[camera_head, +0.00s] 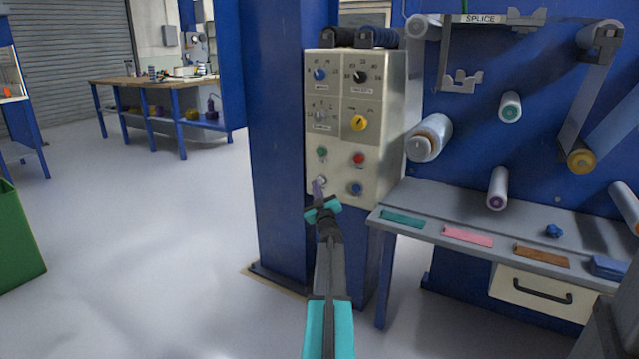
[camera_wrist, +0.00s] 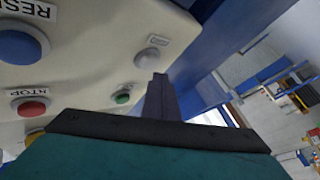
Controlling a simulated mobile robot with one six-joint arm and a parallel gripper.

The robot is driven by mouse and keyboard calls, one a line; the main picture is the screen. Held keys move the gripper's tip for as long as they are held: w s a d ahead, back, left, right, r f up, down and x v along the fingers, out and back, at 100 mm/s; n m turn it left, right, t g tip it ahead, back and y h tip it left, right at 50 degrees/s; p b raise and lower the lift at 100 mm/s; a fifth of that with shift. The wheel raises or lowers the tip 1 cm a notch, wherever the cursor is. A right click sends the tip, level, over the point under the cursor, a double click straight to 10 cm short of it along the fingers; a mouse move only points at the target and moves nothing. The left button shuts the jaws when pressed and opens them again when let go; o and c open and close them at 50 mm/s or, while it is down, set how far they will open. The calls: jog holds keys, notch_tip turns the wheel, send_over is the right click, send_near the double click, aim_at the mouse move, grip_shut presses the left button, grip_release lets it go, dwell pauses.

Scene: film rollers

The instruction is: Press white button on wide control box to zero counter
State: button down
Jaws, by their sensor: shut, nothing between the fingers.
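The wide control box (camera_head: 334,176) is cream coloured and mounted on a blue post. It carries dials at the top and green, red, white and blue buttons below. The white button (camera_head: 321,181) is at the lower left of the panel, partly hidden by my gripper (camera_head: 319,186). In the wrist view the white button (camera_wrist: 147,58) is round and pale, with a small label beside it. My gripper's shut fingers (camera_wrist: 159,78) are empty, and their tip appears just beside and below the white button in that view. I cannot tell whether they touch it.
The green button (camera_wrist: 122,97), red button (camera_wrist: 32,108) and blue button (camera_wrist: 20,47) are close by on the panel. A grey shelf (camera_head: 490,229) with coloured strips stands at the right.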

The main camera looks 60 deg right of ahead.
jog(key=shift+a+b, duration=0.7)
jog(key=shift+a, duration=1.8)
